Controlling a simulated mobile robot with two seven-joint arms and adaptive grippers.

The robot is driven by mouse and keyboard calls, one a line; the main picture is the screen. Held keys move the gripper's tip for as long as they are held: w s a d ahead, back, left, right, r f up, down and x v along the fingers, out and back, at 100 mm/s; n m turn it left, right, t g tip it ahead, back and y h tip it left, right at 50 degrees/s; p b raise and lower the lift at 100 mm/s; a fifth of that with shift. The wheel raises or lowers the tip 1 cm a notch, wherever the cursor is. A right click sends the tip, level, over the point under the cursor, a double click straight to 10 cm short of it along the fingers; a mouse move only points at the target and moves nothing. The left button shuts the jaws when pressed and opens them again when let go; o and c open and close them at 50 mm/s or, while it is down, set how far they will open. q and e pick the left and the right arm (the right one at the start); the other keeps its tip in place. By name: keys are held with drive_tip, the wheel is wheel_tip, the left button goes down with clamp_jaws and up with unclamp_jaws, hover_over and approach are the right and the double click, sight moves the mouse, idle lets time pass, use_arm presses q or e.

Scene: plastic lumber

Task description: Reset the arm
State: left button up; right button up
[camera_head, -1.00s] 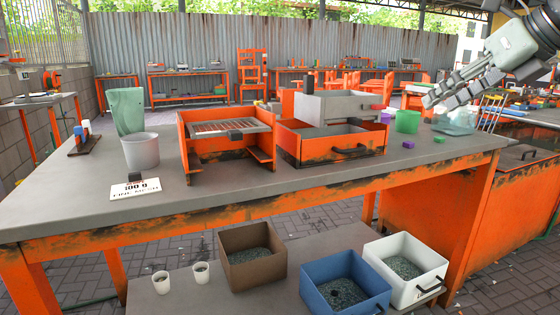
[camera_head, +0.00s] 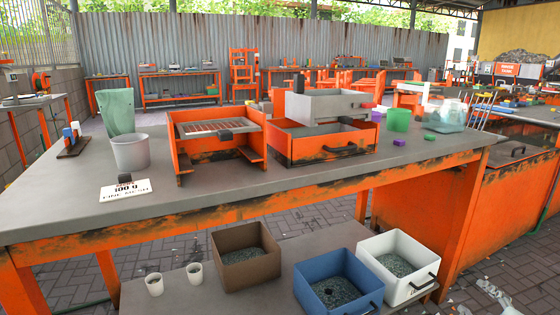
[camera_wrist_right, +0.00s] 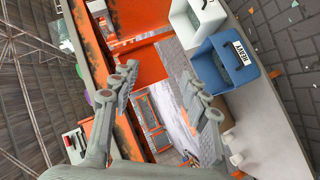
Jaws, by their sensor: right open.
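My right gripper (camera_wrist_right: 158,76) shows in the right wrist view with its two grey fingers spread apart and nothing between them. Beyond the fingers are the orange bench parts and the blue bin (camera_wrist_right: 222,66), apart from the fingers as far as I can tell. In the head view no clear part of my right gripper shows over the bench; a small pale shape at the bottom right edge is too little to identify. My left gripper is in neither current view.
The grey-topped workbench (camera_head: 60,202) holds a sieve frame (camera_head: 214,160), a grey bucket (camera_head: 130,153), a white card (camera_head: 126,190) and stacked trays (camera_head: 318,142). Below stand brown (camera_head: 246,263), blue (camera_head: 340,300) and white (camera_head: 422,287) bins. The bench's front strip is mostly clear.

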drive_tip(key=s+a+f+m+g+y, duration=0.1)
drive_tip(key=s+a+f+m+g, duration=0.3)
drive_tip(key=s+a+f, duration=0.4)
drive_tip(key=s+a+f+m+g+y, duration=0.1)
drive_tip(key=s+a+f+m+g, duration=0.35)
drive_tip(key=s+a, duration=0.4)
use_arm(q)
wheel_tip(320, 180, down, 10)
drive_tip(key=a+g+p, duration=0.1)
drive_tip(key=g+p, duration=0.1)
drive_tip(key=p, duration=0.3)
drive_tip(key=shift+s+a+f, duration=0.15)
drive_tip(key=shift+a+f, duration=0.05)
drive_tip(key=shift+f, duration=0.05)
use_arm(e)
drive_tip(key=s+d+f+g, duration=0.1)
drive_tip(key=s+d+f, duration=0.1)
drive_tip(key=f, duration=0.9)
drive_tip(key=shift+d+n+g, duration=0.35)
drive_tip(key=shift+d, duration=0.35)
drive_tip(key=shift+c, duration=0.3)
